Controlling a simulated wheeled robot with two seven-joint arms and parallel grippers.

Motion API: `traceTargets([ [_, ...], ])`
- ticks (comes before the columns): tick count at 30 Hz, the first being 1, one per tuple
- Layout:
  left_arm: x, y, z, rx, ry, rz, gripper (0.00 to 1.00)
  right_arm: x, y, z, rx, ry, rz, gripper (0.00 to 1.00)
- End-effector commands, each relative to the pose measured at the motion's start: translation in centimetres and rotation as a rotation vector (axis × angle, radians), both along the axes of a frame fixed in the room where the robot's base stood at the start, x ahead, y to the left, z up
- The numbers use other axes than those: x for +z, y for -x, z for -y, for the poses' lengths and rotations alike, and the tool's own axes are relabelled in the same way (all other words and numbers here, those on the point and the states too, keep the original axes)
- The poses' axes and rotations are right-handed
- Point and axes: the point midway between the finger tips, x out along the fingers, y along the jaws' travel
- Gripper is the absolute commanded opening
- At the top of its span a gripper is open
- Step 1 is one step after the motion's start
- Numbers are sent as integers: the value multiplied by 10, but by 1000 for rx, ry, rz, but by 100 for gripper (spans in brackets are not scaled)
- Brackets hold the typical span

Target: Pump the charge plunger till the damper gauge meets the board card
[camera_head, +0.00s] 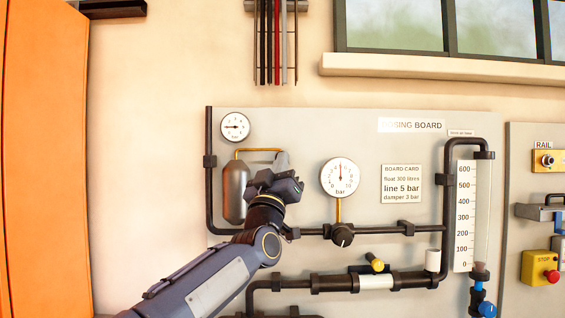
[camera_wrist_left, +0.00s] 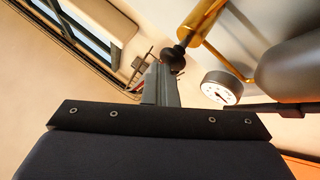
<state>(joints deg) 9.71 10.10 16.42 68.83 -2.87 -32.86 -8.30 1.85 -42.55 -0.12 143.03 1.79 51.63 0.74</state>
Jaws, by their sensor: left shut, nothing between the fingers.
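The damper gauge (camera_head: 235,126) is a small round white dial at the board's upper left. Its needle points left; its numbers are too small to read. It also shows in the left wrist view (camera_wrist_left: 222,88). The board card (camera_head: 401,184) reads float 300 litres, line 5 bar, damper 3 bar. My left gripper (camera_head: 283,165) is shut and empty, in front of the board right of the grey vessel (camera_head: 234,190). In the wrist view, a brass cylinder with a black knob (camera_wrist_left: 173,57), seemingly the charge plunger, is close to the fingertips (camera_wrist_left: 163,70); contact is unclear. My right gripper is out of view.
A larger gauge (camera_head: 340,178), needle near upright, stands above a black knob (camera_head: 342,235). Dark pipes cross the board. A litre scale (camera_head: 466,215) and red stop button (camera_head: 551,275) are at right. An orange panel (camera_head: 45,160) is at far left.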

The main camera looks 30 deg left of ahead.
Motion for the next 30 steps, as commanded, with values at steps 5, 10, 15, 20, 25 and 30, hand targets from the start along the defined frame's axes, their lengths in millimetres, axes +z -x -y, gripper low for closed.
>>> traceTargets([
  [5,-3,9,6,-1,0,-3,0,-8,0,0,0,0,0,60],
  [10,-3,16,10,0,-1,-2,0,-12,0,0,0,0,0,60],
  [15,-2,19,12,0,1,-3,0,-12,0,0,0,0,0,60],
  [20,-1,19,12,0,1,-2,0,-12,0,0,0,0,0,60],
  [25,-1,23,14,0,0,-1,0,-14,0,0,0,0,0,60],
  [30,-2,37,23,-1,-1,0,0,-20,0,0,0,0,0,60],
])
